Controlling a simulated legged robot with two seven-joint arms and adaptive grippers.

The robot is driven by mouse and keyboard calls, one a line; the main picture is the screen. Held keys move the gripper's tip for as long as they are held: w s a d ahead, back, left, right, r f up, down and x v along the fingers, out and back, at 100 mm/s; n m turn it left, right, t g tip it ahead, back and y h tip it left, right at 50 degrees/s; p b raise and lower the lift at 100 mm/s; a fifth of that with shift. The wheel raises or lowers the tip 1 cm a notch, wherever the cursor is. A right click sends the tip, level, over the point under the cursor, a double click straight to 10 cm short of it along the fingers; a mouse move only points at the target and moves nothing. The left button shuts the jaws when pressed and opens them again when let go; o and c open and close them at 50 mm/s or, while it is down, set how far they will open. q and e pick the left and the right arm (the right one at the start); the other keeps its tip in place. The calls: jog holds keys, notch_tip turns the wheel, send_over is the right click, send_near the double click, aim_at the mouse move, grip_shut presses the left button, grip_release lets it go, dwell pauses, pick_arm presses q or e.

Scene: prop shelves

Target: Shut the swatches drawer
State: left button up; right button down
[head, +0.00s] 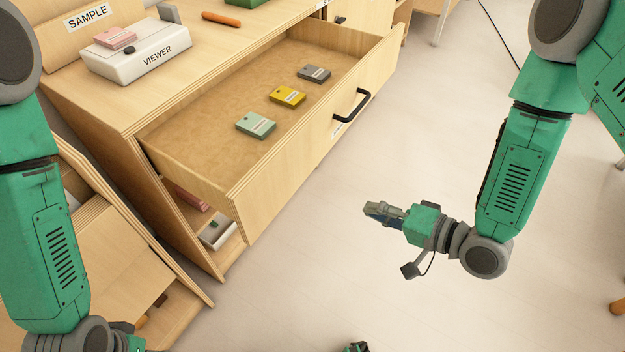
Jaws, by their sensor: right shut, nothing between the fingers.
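The swatches drawer (240,187) is a light wooden drawer pulled well out of the cabinet, with a black bar handle (351,107) on its front. Its label is only partly visible by the handle. Inside lie a mint swatch (256,125), a yellow swatch (287,97) and a grey swatch (314,73). My right gripper (372,209) is shut and empty, in the open to the right of and nearer than the drawer front, apart from it. My left arm comes down the left edge; only a sliver of its end shows at the bottom, so its fingers cannot be made out.
On the cabinet top (190,60) stand a white viewer box (135,58) with a pink swatch (114,38) on it, and an orange object (221,19). A lower shelf holds a white box (217,231). Another wooden unit (100,240) stands at left. The floor right of the drawer is clear.

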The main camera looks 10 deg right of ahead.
notch_tip(320, 180, up, 2)
jog(key=w+m+t+y+b, duration=0.1)
jog(key=m+y, duration=0.1)
jog(key=y, duration=0.1)
pick_arm(q)
notch_tip(320, 180, down, 5)
jog(key=b, duration=0.2)
jog(key=shift+b, duration=0.35)
pick_arm(e)
send_near(302, 162)
jog(key=shift+y, duration=0.3)
jog(key=x, duration=0.8)
jog(key=shift+w+d+f, duration=0.1)
jog(key=shift+f, duration=0.2)
